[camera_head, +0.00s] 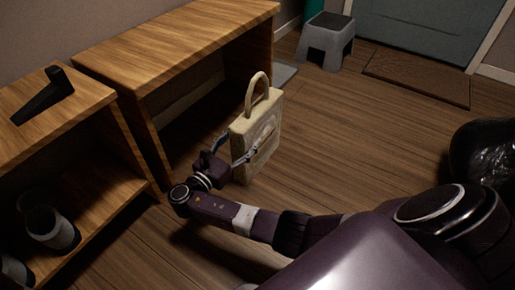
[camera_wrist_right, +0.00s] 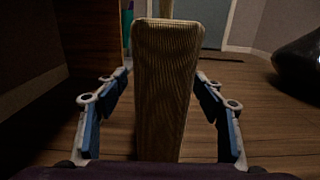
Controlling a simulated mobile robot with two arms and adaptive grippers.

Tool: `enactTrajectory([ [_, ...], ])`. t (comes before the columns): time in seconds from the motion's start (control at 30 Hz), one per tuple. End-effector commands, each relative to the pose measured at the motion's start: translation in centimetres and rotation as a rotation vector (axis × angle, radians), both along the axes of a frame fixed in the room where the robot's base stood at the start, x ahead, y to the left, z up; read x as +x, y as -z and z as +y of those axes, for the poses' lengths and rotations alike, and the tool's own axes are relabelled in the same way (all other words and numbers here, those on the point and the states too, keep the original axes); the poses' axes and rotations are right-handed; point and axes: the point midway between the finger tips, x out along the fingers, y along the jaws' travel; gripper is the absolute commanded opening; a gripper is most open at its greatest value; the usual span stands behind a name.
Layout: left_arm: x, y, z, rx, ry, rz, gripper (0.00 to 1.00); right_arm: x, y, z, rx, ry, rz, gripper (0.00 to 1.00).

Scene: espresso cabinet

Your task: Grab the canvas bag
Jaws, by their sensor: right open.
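The beige canvas bag (camera_head: 262,128) stands upright on the wooden floor in front of the wooden cabinet, its handle loop up. My right gripper (camera_head: 235,149) is open at the bag's near narrow side, with a finger on either side of it. In the right wrist view, the bag (camera_wrist_right: 165,85) fills the middle, and the open fingers of the right gripper (camera_wrist_right: 163,115) flank it with a gap on both sides. My left gripper is not in view.
A wooden cabinet (camera_head: 185,42) stands just behind the bag. A lower shelf unit (camera_head: 75,120) with a black handle-like object (camera_head: 45,95) and dark cups (camera_head: 50,228) is at left. A grey step stool (camera_head: 326,40) and brown doormat (camera_head: 418,77) lie farther back. A shiny black bag-like object (camera_head: 485,150) is at right.

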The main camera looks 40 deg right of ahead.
Motion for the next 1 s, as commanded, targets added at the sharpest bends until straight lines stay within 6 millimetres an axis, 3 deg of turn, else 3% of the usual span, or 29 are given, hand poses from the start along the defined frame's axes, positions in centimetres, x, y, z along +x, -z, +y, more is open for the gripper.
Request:
enactTrajectory([
  [0.5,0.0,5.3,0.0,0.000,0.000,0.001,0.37,1.7,0.6,-5.0,-0.001,0.001,-0.002,0.62],
  [0.9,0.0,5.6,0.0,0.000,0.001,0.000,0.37,2.2,0.1,-5.8,0.001,-0.001,0.001,0.62],
  [1.0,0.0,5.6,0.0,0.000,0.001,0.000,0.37,2.1,0.1,-5.8,0.001,-0.001,0.001,0.52],
])
